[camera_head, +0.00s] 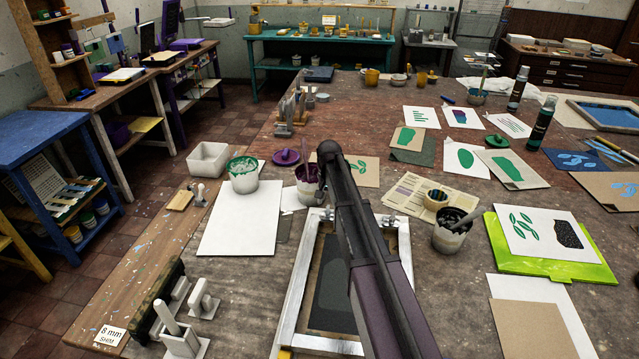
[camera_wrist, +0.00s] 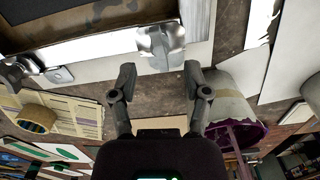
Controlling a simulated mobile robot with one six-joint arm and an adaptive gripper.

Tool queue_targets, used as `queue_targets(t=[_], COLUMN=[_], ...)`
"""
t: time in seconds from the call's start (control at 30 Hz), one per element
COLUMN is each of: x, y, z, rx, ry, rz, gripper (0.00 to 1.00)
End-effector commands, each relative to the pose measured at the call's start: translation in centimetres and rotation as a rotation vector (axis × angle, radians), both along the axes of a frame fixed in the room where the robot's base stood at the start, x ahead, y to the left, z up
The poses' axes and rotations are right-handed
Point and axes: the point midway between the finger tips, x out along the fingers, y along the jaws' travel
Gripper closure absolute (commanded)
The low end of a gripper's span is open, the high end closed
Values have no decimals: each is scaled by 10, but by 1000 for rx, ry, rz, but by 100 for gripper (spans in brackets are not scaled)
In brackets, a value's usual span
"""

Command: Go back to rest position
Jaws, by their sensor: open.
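My gripper (camera_wrist: 158,78) is open in the wrist view, its two dark fingers apart with nothing between them. The metal rim of the hinged screen (camera_wrist: 100,52) runs across the top of that view, with a metal fitting (camera_wrist: 160,46) just beyond the fingertips. In the head view my arm reaches over the screen frame (camera_head: 297,285), which looks low over the table, with a dark panel (camera_head: 335,285) inside it. My arm hides part of the frame and most of my gripper there, so I cannot tell the screen's exact tilt.
A white pot with purple inside (camera_head: 307,190) stands close beside my gripper; it also shows in the wrist view (camera_wrist: 232,105). A pot of green ink (camera_head: 243,178) stands left, a dark ink pot (camera_head: 452,235) right. Prints and bottles cover the table's right side.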

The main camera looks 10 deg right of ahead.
Motion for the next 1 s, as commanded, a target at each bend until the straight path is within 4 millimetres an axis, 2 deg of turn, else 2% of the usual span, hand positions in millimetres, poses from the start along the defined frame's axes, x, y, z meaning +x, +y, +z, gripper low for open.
queue_targets(t=[0.17,0.27,0.37,0.57,0.8,0.9,1.0], x=[-4,-17,-39,-112,-215,-249,-273], y=[0,0,0,1,1,1,1], z=[0,0,0,0,0,0,0], rx=[0,0,0,-1,-2,-2,-3], ry=[0,-1,-2,-6,-13,-16,-17], rz=[4,18,47,146,299,354,396], gripper=[38,38,38,38,38,38,38])
